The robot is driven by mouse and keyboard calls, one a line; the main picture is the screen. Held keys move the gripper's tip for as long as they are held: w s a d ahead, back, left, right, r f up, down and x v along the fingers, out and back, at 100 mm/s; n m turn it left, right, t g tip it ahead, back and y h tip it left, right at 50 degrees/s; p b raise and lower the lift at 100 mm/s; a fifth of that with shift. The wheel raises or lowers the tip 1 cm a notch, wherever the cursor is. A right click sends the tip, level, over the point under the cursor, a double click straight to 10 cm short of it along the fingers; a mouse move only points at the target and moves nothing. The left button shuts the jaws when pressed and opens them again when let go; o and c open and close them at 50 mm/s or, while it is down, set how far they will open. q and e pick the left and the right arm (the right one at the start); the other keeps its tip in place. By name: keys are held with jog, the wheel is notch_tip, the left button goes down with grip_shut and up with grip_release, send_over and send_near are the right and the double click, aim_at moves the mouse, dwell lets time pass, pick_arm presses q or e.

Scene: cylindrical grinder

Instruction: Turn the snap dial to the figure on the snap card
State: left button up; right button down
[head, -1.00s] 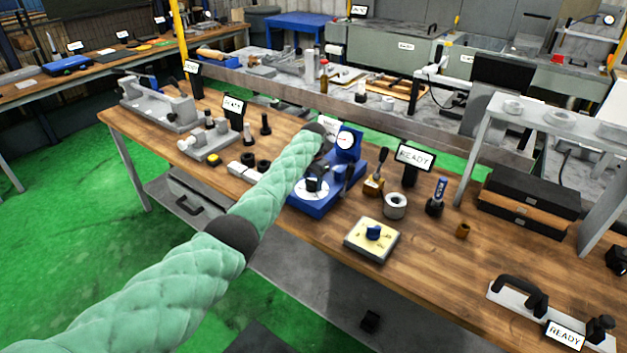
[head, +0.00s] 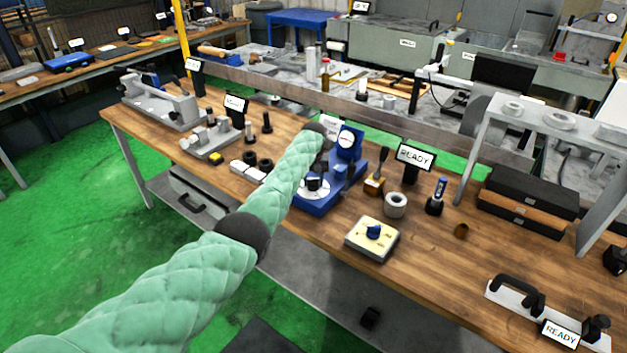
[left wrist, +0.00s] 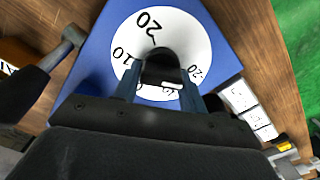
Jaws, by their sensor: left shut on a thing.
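The snap dial is a white disc (head: 319,194) with black figures on a blue base (head: 318,208). My left gripper (left wrist: 160,88) is shut on the black knob (left wrist: 163,65) at the disc's middle, a finger on either side. In the head view this gripper (head: 313,184) is small beneath my green arm. A white card (head: 332,125), perhaps the snap card, stands behind my arm; its figure is unreadable. My right gripper is out of view.
A blue stand with a round gauge (head: 347,141) rises beside the disc.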

pick_arm(q)
jog(key=shift+w+r, duration=0.1)
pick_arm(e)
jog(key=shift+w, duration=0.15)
pick_arm(q)
jog(key=o, duration=0.9)
jog(key=shift+o, duration=0.2)
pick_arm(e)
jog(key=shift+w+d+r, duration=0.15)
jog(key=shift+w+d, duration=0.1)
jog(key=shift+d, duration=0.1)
pick_arm(q)
jog(key=shift+r, duration=0.2)
notch_tip(320, 180, up, 6)
jog(key=shift+f+b, duration=0.1)
jog(key=shift+b, duration=1.05)
jog(key=shift+r, duration=0.75)
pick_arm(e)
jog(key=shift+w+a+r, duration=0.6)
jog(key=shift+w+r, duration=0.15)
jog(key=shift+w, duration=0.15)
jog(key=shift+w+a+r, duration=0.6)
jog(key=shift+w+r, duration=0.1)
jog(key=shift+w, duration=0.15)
